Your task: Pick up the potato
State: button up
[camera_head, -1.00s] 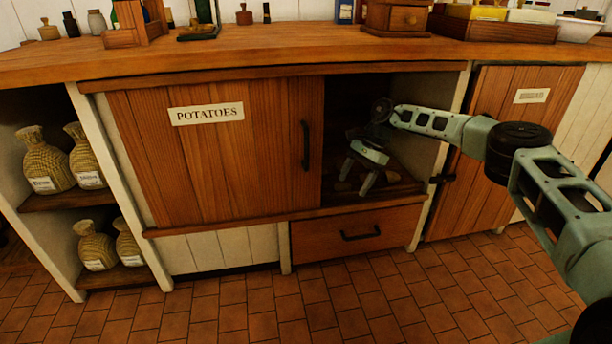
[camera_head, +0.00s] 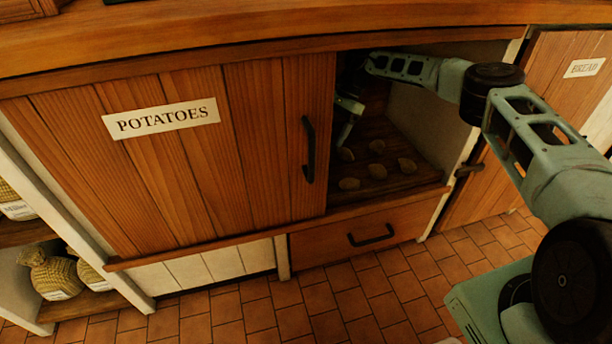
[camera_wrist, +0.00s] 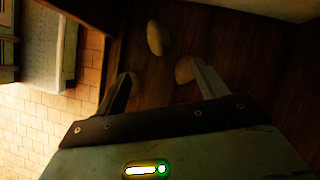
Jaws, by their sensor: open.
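Several small tan potatoes (camera_head: 377,171) lie apart on the dark wooden shelf (camera_head: 415,181) inside the open right side of the cupboard. My gripper (camera_head: 345,138) is inside the opening at its left, partly hidden behind the door's edge, near the potatoes at the back left. In the wrist view my gripper (camera_wrist: 163,72) is open with nothing between its fingers. One potato (camera_wrist: 156,38) lies beyond the fingertips, roughly between them. Another potato (camera_wrist: 184,70) is beside the right fingertip, partly covered by that finger; I cannot tell whether they touch.
The wooden door (camera_head: 190,170) labelled POTATOES covers the left of the cupboard. A counter top (camera_head: 250,35) runs above the opening, and a drawer (camera_head: 340,240) sits below. A BREAD door (camera_head: 555,110) is at the right. The brick floor (camera_head: 230,318) in front is clear.

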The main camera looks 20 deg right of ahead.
jog(key=b+x, duration=0.3)
jog(key=x, duration=0.7)
jog(key=shift+s+f, duration=0.15)
jog(key=shift+f, duration=0.1)
jog(key=shift+b+x, duration=1.25)
jog(key=shift+x, duration=1.5)
jog(key=shift+s+a+r, duration=0.1)
jog(key=c, duration=1.1)
jog(key=shift+r, duration=0.1)
